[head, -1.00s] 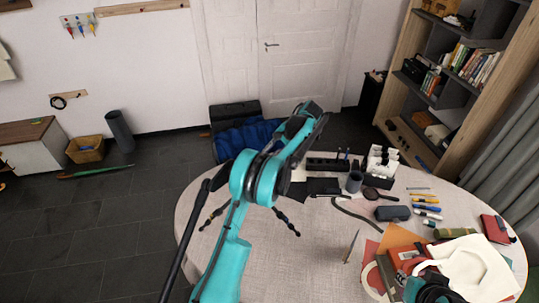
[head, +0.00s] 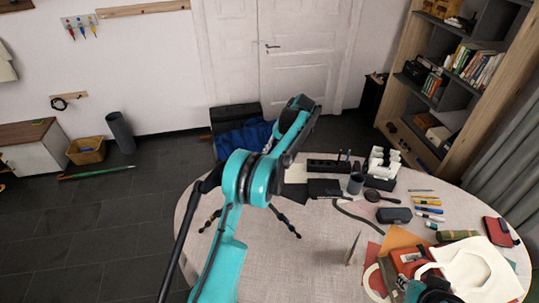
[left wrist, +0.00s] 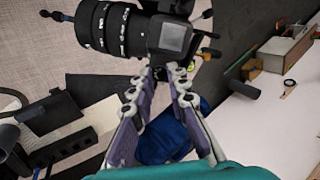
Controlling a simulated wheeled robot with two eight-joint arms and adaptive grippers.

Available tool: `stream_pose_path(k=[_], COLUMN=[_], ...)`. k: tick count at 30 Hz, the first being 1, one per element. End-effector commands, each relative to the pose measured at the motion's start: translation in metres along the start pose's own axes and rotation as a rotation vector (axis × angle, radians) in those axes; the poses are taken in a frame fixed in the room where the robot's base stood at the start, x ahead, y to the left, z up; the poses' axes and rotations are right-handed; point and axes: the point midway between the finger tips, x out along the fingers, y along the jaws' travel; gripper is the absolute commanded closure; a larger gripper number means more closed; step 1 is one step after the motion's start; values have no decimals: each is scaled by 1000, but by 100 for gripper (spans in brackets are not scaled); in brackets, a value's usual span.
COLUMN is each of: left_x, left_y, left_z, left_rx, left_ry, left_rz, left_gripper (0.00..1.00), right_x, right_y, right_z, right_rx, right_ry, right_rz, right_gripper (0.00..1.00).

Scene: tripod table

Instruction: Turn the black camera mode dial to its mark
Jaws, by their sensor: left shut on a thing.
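The black camera (left wrist: 176,38) with its thick ribbed lens (left wrist: 108,28) shows at the top of the left wrist view. My left gripper (left wrist: 163,75) comes up from below, its fingertips closed in against the near side of the camera body. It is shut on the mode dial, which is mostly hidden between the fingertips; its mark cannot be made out. In the head view my teal left arm hides the camera and the gripper. Dark tripod legs (head: 285,221) show on either side of the arm.
The round table (head: 318,262) has bare cloth around the tripod legs. A power strip (head: 328,166), a dark cup (head: 355,184), a glasses case (head: 393,215) and several pens (head: 428,210) lie toward the back right. Papers and a white bag (head: 478,268) crowd the front right.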

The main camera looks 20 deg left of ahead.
Motion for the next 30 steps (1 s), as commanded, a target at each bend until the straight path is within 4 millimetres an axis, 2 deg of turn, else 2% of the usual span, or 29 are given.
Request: stream_pose_path(k=[12, 13, 15, 30], left_x=[0, 0, 0, 0], left_y=[0, 0, 0, 0], left_z=[0, 0, 0, 0], left_rx=[-7, -7, -7, 0], left_ry=[-1, -1, -1, 0], left_rz=[2, 2, 2, 0], left_gripper=[100, 79, 63, 63], right_x=[0, 0, 0, 0], right_y=[0, 0, 0, 0], right_z=[0, 0, 0, 0], right_rx=[0, 0, 0, 0], right_ry=[0, 0, 0, 0], right_rz=[0, 0, 0, 0], right_gripper=[74, 74, 74, 74])
